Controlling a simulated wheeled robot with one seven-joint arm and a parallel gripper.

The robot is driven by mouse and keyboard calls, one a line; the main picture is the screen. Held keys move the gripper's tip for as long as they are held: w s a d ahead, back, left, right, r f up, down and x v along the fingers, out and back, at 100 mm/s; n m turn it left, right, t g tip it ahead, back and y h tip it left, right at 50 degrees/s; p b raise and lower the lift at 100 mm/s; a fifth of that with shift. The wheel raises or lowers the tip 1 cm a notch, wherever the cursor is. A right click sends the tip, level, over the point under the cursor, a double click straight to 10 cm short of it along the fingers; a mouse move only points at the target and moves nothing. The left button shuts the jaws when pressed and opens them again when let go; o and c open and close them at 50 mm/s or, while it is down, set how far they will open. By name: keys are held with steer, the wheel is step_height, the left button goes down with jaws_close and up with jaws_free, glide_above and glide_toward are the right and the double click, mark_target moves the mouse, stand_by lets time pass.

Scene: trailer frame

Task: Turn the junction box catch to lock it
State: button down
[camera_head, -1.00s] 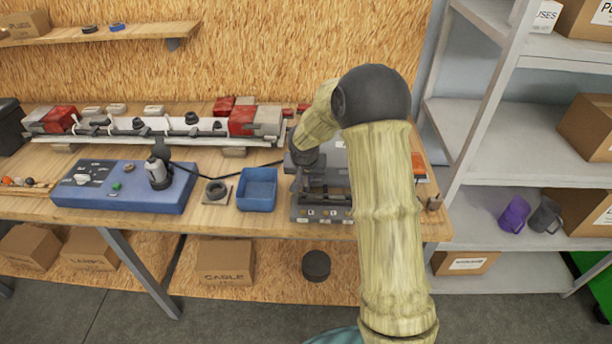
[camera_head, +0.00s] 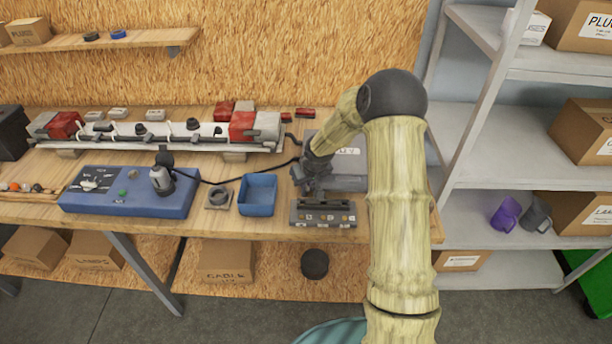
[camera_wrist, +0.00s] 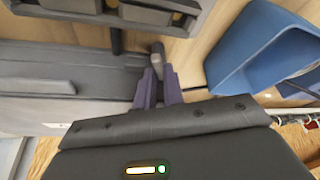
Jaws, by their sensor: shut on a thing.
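The grey junction box (camera_head: 350,170) lies on the bench behind my arm and appears closed, its flat top partly hidden by the arm. In the wrist view its dark grey surface (camera_wrist: 50,112) fills the left side. The catch (camera_wrist: 157,52), a small grey lever, stands at the box's edge near the blue bin. My gripper (camera_wrist: 157,78) is shut on the catch, with a purple-grey finger on each side of it. In the head view, my gripper (camera_head: 315,187) is at the box's left front, and the catch is hidden there.
A dark terminal block (camera_head: 323,222) sits at the bench's front edge, close to my gripper. The blue bin (camera_head: 257,209) stands just left of it. A blue panel (camera_head: 130,203) with a cable lies farther left. Shelving (camera_head: 490,165) stands to the right.

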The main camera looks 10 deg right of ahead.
steer(key=shift+n, duration=0.4)
steer(key=c, duration=1.5)
jaws_free()
steer(key=shift+d, duration=0.1)
